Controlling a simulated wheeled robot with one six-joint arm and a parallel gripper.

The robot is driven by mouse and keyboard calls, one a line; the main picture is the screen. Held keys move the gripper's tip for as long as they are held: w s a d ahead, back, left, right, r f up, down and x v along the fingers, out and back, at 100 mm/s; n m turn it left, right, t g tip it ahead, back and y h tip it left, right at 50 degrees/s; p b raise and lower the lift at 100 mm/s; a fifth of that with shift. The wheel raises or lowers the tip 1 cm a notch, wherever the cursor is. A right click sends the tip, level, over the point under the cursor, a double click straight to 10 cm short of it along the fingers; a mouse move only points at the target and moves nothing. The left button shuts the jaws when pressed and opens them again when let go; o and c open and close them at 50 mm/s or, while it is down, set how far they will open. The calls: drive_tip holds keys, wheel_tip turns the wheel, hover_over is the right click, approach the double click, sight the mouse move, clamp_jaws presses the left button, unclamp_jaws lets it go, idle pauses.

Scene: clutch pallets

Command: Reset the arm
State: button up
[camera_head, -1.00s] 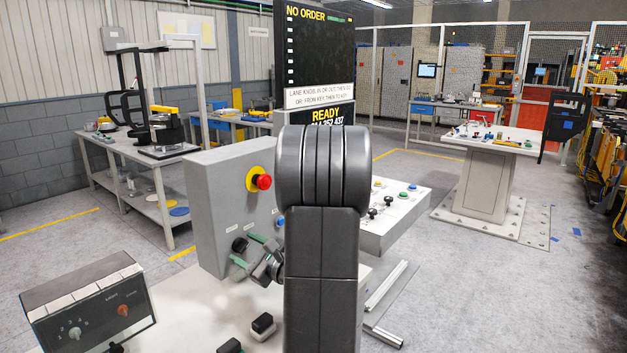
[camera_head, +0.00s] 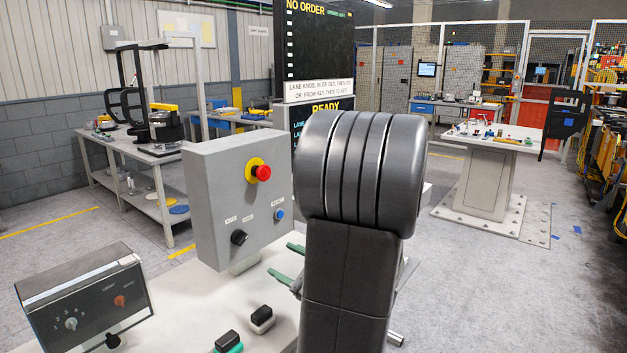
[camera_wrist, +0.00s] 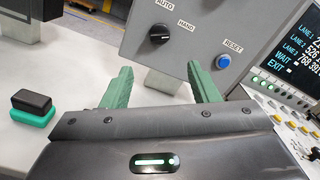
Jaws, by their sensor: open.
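My gripper (camera_wrist: 160,88) shows in the wrist view with its two green fingers spread apart and nothing between them. It points toward the grey control box (camera_wrist: 195,25), which carries a black selector knob (camera_wrist: 160,34) marked AUTO and HAND and a blue RESET button (camera_wrist: 223,61). In the head view the green fingertips (camera_head: 290,261) show to the right of and below that box, apart from it. My dark arm hides most of the gripper there. The box (camera_head: 205,200) also bears a red emergency stop (camera_head: 262,172) on yellow.
A small dark panel with knobs (camera_head: 85,300) stands at the lower left of the pale bench (camera_head: 185,310). Black rocker-like blocks (camera_head: 262,318) sit near its front. A tall display (camera_head: 318,50) reading NO ORDER and READY rises behind. A white pedestal table (camera_head: 490,180) stands at the right.

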drive_tip(key=p+x, duration=0.2)
drive_tip(key=x, duration=1.2)
drive_tip(key=shift+r, duration=0.1)
drive_tip(key=shift+n, duration=0.4)
drive_tip(key=shift+d+n, duration=0.1)
drive_tip(key=shift+n, duration=0.7)
drive_tip(key=n+p, duration=0.2)
drive_tip(key=n, duration=0.2)
drive_tip(key=shift+n, duration=0.4)
drive_tip(key=b, duration=0.3)
approach(245, 240)
drive_tip(key=v, duration=0.4)
drive_tip(key=shift+s, duration=0.15)
